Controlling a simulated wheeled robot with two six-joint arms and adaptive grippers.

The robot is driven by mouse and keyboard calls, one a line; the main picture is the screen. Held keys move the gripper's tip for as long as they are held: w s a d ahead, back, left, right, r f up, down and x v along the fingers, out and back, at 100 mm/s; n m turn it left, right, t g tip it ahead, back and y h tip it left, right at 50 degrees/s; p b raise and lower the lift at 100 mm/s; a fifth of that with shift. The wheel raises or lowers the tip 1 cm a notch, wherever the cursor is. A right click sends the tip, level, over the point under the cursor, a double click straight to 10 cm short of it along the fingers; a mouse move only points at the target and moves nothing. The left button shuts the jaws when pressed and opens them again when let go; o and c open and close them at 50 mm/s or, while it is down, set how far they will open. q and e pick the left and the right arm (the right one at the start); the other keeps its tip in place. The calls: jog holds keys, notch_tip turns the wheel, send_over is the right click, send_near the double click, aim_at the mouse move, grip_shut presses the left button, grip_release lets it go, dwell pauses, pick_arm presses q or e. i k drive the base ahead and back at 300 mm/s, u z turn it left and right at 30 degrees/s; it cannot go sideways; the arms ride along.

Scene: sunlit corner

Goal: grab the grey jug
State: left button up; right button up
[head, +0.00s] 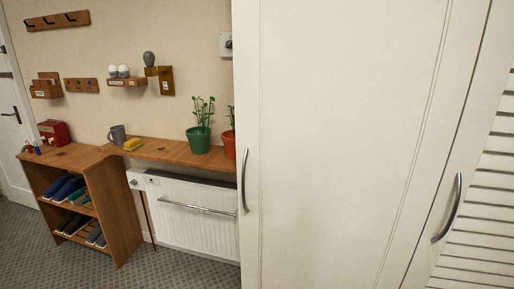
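In the head view a small grey jug (117,135) stands upright on the wooden shelf (170,152) above the radiator, left of the middle. A yellow item (132,144) sits just to its right on the same shelf. Neither of my grippers shows in the head view, so nothing can be seen of what they hold.
A large white cupboard (335,140) fills the right side. A white radiator (195,205) is below the shelf. A green plant pot (198,140) stands on the shelf. A shoe rack (122,205) is at the left. Carpet (165,268) is clear in front.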

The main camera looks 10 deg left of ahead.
aim_at(118, 133)
jog(key=i, duration=0.55)
jog(key=u, duration=2.3)
jog(key=i, duration=3.15)
jog(key=z, duration=2)
